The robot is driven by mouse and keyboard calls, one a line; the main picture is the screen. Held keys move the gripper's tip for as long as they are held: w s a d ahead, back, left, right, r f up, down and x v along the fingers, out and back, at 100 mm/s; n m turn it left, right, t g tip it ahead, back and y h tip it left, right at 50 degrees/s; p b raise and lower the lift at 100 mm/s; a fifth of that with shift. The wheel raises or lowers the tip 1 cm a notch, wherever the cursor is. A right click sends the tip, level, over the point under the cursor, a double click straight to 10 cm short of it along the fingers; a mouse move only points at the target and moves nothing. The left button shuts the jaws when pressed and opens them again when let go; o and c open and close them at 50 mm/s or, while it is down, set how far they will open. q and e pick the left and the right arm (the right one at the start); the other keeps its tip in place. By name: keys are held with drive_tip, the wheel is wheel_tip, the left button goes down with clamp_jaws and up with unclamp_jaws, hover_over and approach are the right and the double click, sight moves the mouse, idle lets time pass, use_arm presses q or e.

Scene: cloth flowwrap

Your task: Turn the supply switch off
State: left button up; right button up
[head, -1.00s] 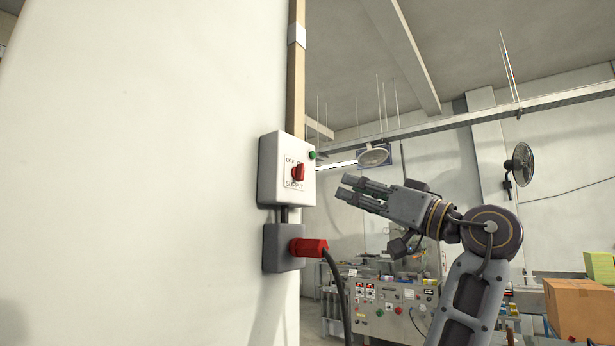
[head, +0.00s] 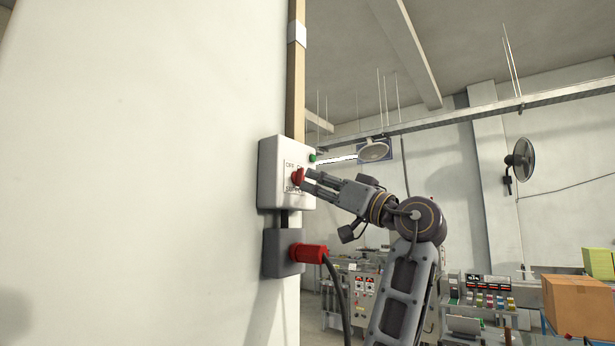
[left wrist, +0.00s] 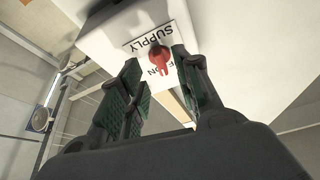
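The supply switch is a red rotary knob (head: 298,177) on a white box (head: 283,172) marked OFF, ON and SUPPLY, mounted on the white wall. A green lamp (head: 312,157) sits near the box's top right. My left gripper (head: 308,183) is at the front of the box with its fingertips at the knob. In the left wrist view the red knob (left wrist: 160,57) shows between the two open, green-padded fingers (left wrist: 155,80). I cannot tell whether the pads touch it. Part of the lettering is hidden by the knob and fingers. My right gripper is not in view.
Below the switch box is a grey socket box (head: 283,252) with a red plug (head: 309,253) and a dark cable hanging down. A control panel, a cardboard box (head: 580,308) and a wall fan (head: 520,163) stand farther back right.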

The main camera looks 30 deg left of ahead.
sight(304, 179)
use_arm(q)
drive_tip(key=shift+p+x, duration=0.5)
drive_tip(key=shift+x, duration=1.45)
clamp_jaws()
